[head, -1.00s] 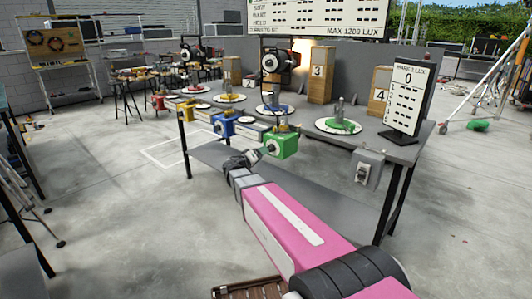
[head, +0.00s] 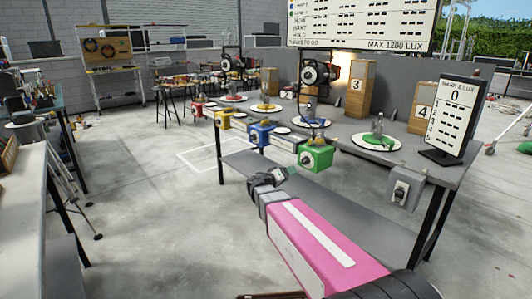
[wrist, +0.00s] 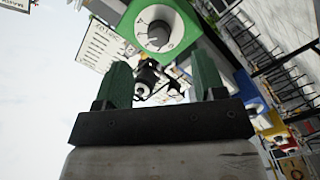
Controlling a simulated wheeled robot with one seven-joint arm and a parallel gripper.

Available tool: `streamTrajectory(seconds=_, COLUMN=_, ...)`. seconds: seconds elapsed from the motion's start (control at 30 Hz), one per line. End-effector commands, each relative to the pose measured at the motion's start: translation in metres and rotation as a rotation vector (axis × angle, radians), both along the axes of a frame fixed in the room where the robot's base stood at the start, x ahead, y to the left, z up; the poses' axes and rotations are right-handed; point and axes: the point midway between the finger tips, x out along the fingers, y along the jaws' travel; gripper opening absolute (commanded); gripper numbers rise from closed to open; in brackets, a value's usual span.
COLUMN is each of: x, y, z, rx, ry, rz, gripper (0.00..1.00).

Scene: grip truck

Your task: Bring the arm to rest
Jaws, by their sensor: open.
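My pink and white arm reaches forward from the lower right of the head view. My gripper (head: 272,180) is at its end, just in front of and below the green box (head: 316,158) on the table's front edge. In the wrist view my gripper (wrist: 163,85) shows two dark green fingers standing apart with nothing between them. The green box with its round dial (wrist: 158,32) shows beyond the fingertips, apart from them.
The grey table (head: 345,143) carries round plates, wooden blocks, lamps and a small score board (head: 455,110). Blue (head: 259,134), yellow (head: 223,118) and red boxes line its front edge. A grey switch box (head: 403,192) hangs at right. Open floor lies left.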

Motion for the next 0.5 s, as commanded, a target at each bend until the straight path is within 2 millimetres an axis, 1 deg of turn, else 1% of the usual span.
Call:
streamTrajectory(seconds=0.1, x=-0.021, y=-0.021, z=-0.023, rx=0.091, ry=0.104, rz=-0.051, gripper=0.64)
streamTrajectory(seconds=0.23, x=-0.049, y=-0.042, z=-0.057, rx=0.231, ry=0.254, rz=-0.104, gripper=0.64)
streamTrajectory(seconds=0.37, x=-0.082, y=-0.055, z=-0.092, rx=0.395, ry=0.413, rz=-0.136, gripper=0.64)
streamTrajectory(seconds=0.5, x=-0.118, y=-0.058, z=-0.125, rx=0.59, ry=0.571, rz=-0.138, gripper=0.64)
